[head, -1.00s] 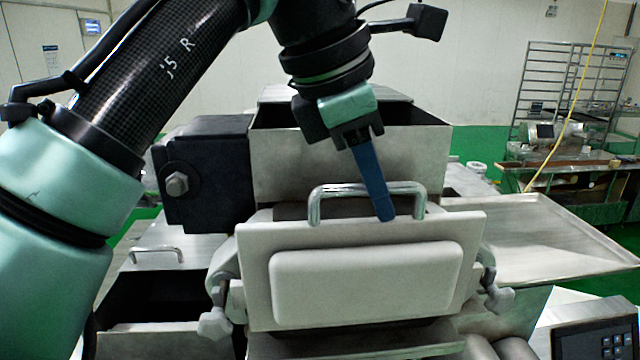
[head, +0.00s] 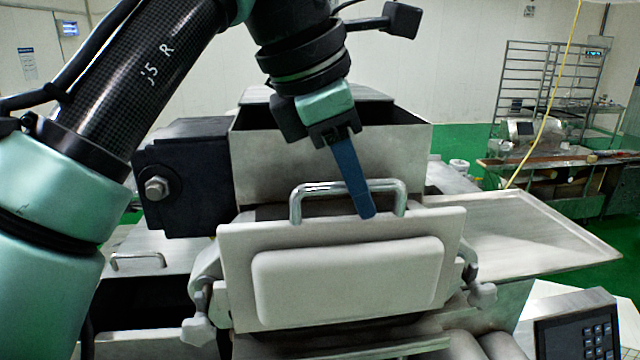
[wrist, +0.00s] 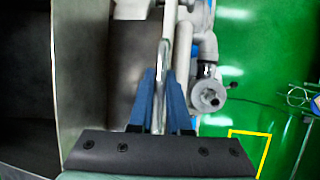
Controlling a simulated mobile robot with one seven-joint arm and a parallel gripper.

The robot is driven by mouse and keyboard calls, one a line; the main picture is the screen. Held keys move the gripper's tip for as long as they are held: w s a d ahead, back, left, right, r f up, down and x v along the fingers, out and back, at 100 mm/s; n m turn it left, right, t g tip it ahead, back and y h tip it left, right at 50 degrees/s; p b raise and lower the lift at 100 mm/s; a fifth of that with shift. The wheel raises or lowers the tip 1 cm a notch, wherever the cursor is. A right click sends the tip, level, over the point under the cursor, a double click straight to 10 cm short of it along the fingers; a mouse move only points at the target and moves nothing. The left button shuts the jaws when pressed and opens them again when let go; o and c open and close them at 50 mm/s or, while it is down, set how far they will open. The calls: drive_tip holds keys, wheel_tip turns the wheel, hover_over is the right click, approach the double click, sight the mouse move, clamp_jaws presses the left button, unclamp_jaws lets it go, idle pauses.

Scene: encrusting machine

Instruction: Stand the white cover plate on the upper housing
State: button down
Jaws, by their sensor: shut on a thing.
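The white cover plate (head: 345,240) has a raised middle panel and a metal handle (head: 348,187) along its top. In the head view it is close to upright, in front of the steel hopper and between two clamp knobs. My gripper (head: 366,214) reaches down from above, with its blue fingers at the plate's top edge, inside the right part of the handle. In the wrist view my gripper (wrist: 160,82) has one finger on each side of the handle and plate edge and is shut on it. The plate's lower edge and its contact with the housing are hard to make out.
The hopper (head: 330,155) stands behind the plate, with a dark block (head: 185,180) on its left. Star knobs (head: 197,331) flank the plate. A steel tray (head: 520,230) extends right, above a keypad panel (head: 577,340).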

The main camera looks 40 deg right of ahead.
sight(354, 218)
drive_tip(key=shift+f+b, duration=0.5)
drive_tip(key=shift+f, duration=0.3)
drive_tip(key=shift+f+b, duration=0.6)
drive_tip(key=shift+f, duration=0.55)
drive_tip(key=c, duration=0.6)
unclamp_jaws()
drive_tip(key=shift+f, duration=0.2)
drive_tip(key=shift+a, duration=0.1)
drive_tip(key=shift+r, duration=0.15)
